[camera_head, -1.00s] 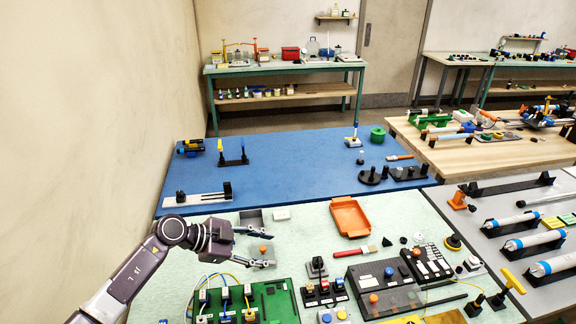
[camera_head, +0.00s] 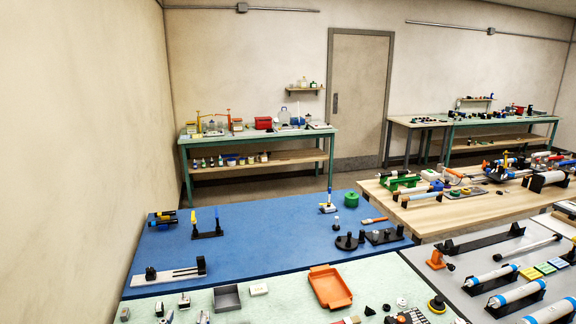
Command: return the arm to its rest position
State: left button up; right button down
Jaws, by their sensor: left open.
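My left gripper (camera_head: 186,317) shows only as what look like two grey fingertips at the bottom edge, left of centre. The tips stand apart with nothing visible between them. The rest of the left arm is below the picture. The open grey box (camera_head: 227,298) lies to the right of the tips on the pale green mat (camera_head: 280,300). My right gripper is not in the picture.
An orange tray (camera_head: 330,287) and a white block (camera_head: 259,289) lie on the mat. Small dark and grey pieces (camera_head: 184,301) stand close to the fingertips. Behind is a blue mat (camera_head: 270,235) with a black stand (camera_head: 207,224) and a green container (camera_head: 351,199). A wall rises on the left.

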pick_arm(q)
jog(key=s+a+f+n+g+y, duration=0.1)
jog(key=s+a+f+g, duration=0.1)
jog(key=s+f+g, duration=0.7)
jog(key=s+d+f+m+g+h, duration=0.1)
jog(key=s+d+f, duration=0.15)
jog(key=s, duration=0.45)
jog(key=s+d+f+g+h, duration=0.1)
jog(key=s+f+g, duration=0.15)
jog(key=s, duration=0.45)
jog(key=s+d+f+m+g+h, duration=0.1)
jog(key=s+f, duration=0.2)
jog(key=s, duration=0.4)
notch_tip(320, 180, down, 35)
jog(key=s+b, duration=0.2)
jog(key=b, duration=0.6)
jog(key=s+a+f+g+b, duration=0.2)
jog(key=s+f+b, duration=0.3)
jog(key=s+f, duration=1.1)
notch_tip(320, 180, down, 4)
jog(key=shift+s+a+r+y, duration=0.15)
jog(key=shift+s+a+y, duration=0.15)
jog(key=shift+s+a, duration=0.15)
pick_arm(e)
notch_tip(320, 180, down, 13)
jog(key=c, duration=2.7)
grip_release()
